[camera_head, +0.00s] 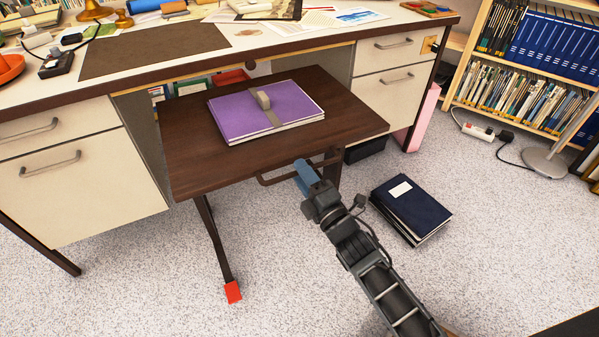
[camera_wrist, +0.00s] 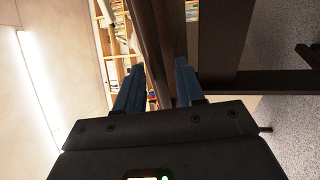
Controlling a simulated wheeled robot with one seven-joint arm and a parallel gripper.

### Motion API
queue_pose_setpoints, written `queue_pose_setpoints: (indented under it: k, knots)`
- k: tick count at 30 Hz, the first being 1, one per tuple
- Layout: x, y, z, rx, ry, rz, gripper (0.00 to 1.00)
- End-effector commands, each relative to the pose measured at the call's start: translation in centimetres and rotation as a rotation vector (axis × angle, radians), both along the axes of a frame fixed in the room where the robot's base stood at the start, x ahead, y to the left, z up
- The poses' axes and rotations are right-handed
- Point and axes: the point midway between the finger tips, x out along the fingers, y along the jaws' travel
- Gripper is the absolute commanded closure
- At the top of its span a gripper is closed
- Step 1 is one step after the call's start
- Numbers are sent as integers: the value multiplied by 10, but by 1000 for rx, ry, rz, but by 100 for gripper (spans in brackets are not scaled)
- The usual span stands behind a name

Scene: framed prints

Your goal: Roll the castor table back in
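The castor table (camera_head: 187,151) is a small dark brown table, standing out from under the cream desk. Its one fully visible leg ends in a red foot (camera_head: 233,291). A purple book (camera_head: 243,118), strapped and with a grey object on top, lies on it. A dark bar handle (camera_head: 272,181) runs along its front edge. My gripper (camera_head: 305,172) is at this handle, with blue fingers. In the wrist view my gripper (camera_wrist: 160,72) has its fingers apart, and a dark brown bar (camera_wrist: 160,78) passes between them. Some gap shows beside the bar.
The desk (camera_head: 75,213) has drawer units on both sides of the table, with a dark bin (camera_head: 366,150) below. Dark blue books (camera_head: 411,205) lie on the floor to the right. A bookcase (camera_head: 462,70) and lamp base (camera_head: 545,162) stand further right. The front floor is clear.

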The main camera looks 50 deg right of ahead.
Motion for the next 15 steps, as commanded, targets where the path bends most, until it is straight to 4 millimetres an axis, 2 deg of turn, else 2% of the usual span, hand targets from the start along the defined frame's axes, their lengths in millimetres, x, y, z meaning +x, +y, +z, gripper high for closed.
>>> queue_pose_setpoints:
  k: [4, 13, 15]
  knots:
    - [11, -4, 2, -1, -1, 1, 62]
    - [13, -4, 2, 1, 1, 0, 62]
    - [13, -4, 2, 1, 1, 0, 68]
